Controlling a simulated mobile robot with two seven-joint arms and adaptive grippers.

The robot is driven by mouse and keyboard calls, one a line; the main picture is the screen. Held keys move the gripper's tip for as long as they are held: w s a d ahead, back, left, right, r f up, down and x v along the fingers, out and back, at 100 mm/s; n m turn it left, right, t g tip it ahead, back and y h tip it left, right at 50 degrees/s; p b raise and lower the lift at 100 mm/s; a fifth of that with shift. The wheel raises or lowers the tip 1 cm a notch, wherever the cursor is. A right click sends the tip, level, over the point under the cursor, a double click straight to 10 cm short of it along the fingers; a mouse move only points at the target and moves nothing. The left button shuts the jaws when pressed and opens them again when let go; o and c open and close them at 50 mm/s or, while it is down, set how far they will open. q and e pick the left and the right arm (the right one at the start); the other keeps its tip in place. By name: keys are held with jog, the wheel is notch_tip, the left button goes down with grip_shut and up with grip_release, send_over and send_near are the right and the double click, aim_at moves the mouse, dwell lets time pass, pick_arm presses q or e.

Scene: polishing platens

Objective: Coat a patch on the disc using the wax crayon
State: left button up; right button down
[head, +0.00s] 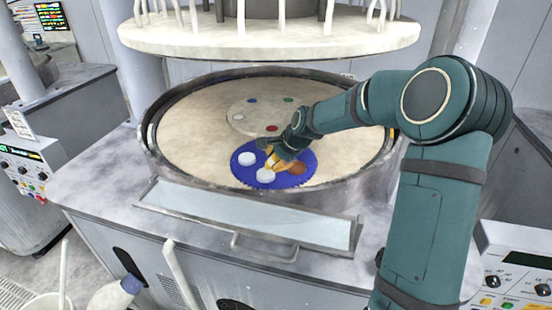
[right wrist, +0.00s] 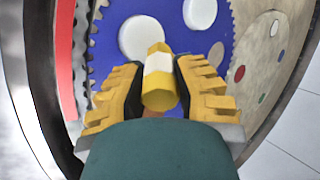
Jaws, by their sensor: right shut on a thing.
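My right gripper (head: 280,160) reaches down from the right over the blue toothed disc (head: 288,182) in the head view. In the right wrist view my right gripper (right wrist: 158,90) is shut on the wax crayon (right wrist: 158,75), which is yellow with a white band. The crayon's far end overlaps a white round patch on the blue disc (right wrist: 215,32); I cannot tell whether it touches. In the head view white patches (head: 247,158) and an orange-brown patch (head: 296,170) show on the blue disc, partly hidden by the gripper. My left gripper is not in view.
A cream disc with coloured dots (head: 258,110) lies behind the blue disc on the tan platen (head: 190,130). A raised metal rim (head: 160,170) surrounds them. A thick pale upper plate (head: 270,42) hangs above the back. A clear front tray (head: 230,213) lies before the rim.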

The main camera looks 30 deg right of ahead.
jog(key=shift+a, duration=0.15)
jog(key=shift+s+a, duration=1.3)
jog(key=shift+a, duration=0.15)
jog(key=shift+w+d, duration=0.1)
jog(key=shift+w+d+f, duration=0.1)
jog(key=shift+w+d, duration=1.15)
jog(key=shift+d, duration=0.25)
jog(key=shift+r+p, duration=2.4)
jog(key=shift+r, duration=0.65)
jog(key=shift+r+p, duration=1.2)
jog(key=shift+r, duration=0.35)
